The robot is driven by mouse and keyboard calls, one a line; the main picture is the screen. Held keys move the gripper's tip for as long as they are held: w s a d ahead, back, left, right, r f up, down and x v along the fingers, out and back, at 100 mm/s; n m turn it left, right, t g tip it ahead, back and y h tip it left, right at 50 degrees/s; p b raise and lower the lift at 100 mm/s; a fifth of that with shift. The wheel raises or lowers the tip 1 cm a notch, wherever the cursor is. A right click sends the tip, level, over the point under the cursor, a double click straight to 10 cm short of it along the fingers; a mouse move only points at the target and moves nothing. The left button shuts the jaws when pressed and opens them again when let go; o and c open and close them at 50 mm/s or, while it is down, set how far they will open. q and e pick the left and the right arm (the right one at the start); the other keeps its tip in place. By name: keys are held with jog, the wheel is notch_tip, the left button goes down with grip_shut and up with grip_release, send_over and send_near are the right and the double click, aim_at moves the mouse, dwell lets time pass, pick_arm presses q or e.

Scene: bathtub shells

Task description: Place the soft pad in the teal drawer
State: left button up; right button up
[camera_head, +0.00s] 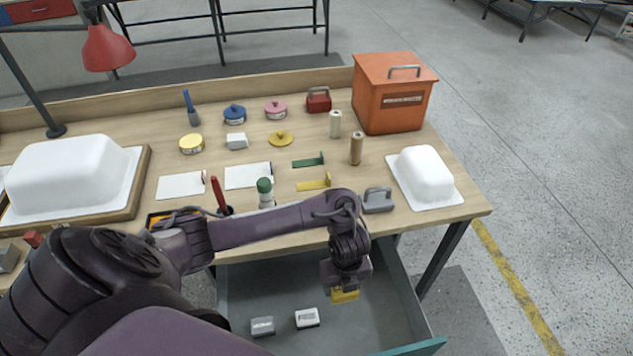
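The teal drawer (401,300) is pulled out below the workbench. Its grey inside shows, with a teal front edge at the lower right. My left gripper (345,290) points down over the right part of the drawer. A small yellow block, seemingly the soft pad (345,296), is at its fingertips, and the gripper looks shut on it. The fingers themselves are mostly hidden. A grey block (262,326) and a white-topped block (307,318) lie apart on the drawer floor. My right gripper is not in view.
The wooden workbench (450,208) holds a white shell (425,172), a larger white shell (70,170), an orange box (393,95), a grey handled tool (377,200), a green-topped brush (265,190) and several small tins and tools. The drawer floor right of the blocks looks clear.

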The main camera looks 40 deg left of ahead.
pick_arm(q)
jog(key=b, duration=1.2)
send_over(338, 320)
notch_tip(338, 320, down, 16)
jog(key=shift+a+r, duration=0.1)
jog(key=shift+r, duration=0.15)
jog(key=shift+f, duration=0.55)
jog(key=shift+f+b, duration=0.85)
jog(key=shift+f, duration=0.95)
jog(key=shift+f, duration=0.15)
jog(key=o, duration=0.7)
